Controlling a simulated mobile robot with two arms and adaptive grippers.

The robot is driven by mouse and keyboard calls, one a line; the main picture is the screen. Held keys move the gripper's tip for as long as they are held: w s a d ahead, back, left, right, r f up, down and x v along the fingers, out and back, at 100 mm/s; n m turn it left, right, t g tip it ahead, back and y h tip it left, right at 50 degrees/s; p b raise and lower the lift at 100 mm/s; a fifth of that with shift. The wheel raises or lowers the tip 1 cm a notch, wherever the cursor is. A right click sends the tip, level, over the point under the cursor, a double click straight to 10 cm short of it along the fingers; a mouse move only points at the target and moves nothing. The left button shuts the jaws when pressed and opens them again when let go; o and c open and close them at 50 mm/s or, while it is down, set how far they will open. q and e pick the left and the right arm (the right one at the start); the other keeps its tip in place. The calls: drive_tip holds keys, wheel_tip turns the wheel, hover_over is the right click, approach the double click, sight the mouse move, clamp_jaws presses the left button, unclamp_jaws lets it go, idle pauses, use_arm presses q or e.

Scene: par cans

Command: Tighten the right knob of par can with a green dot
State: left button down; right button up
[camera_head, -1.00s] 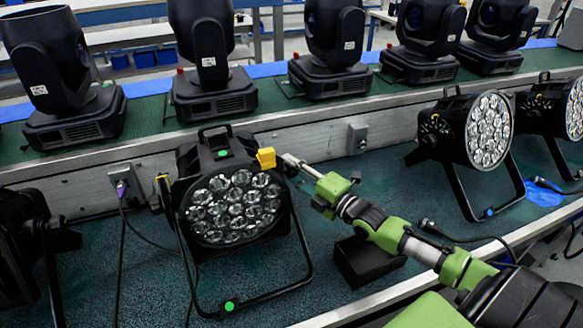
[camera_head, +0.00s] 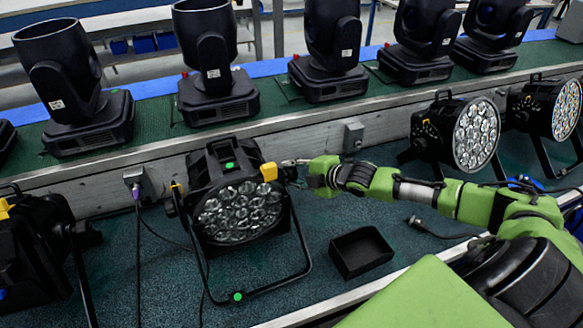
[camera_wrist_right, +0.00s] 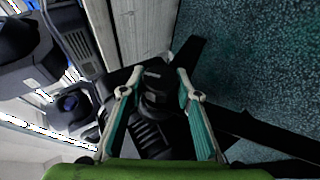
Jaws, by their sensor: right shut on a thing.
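The par can with a green dot (camera_head: 238,208) stands on the teal mat at left of centre in the head view. One green dot (camera_head: 230,166) is on its top and another (camera_head: 238,296) is on its stand's front bar. A yellow tab (camera_head: 269,171) sits at its upper right. My right gripper (camera_head: 291,163) is at its right side. In the right wrist view, the two fingers of my right gripper (camera_wrist_right: 159,74) are on either side of the black knob (camera_wrist_right: 156,86) and are shut on it. My left gripper is not in view.
An empty black box (camera_head: 361,252) lies on the mat to the right, below my right arm. Another par can (camera_head: 60,245) stands at left, and more stand at right (camera_head: 460,135). Moving-head lights line the green shelf behind.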

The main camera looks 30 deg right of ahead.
drive_tip(key=shift+w+r+g+p, duration=0.15)
drive_tip(key=shift+r+g+p, duration=0.2)
drive_tip(key=shift+g+p, duration=0.25)
drive_tip(key=shift+f+m+g, duration=0.15)
drive_tip(key=shift+m+g, duration=0.25)
drive_tip(key=shift+g, duration=0.5)
drive_tip(key=shift+f+m+g, duration=0.1)
drive_tip(key=shift+m+g, duration=0.2)
drive_tip(key=shift+g, duration=0.9)
drive_tip(key=shift+g+y+b, duration=0.3)
drive_tip(key=shift+g+b, duration=0.2)
drive_tip(key=shift+g, duration=0.4)
drive_tip(key=o, duration=1.1)
drive_tip(key=shift+f, duration=0.1)
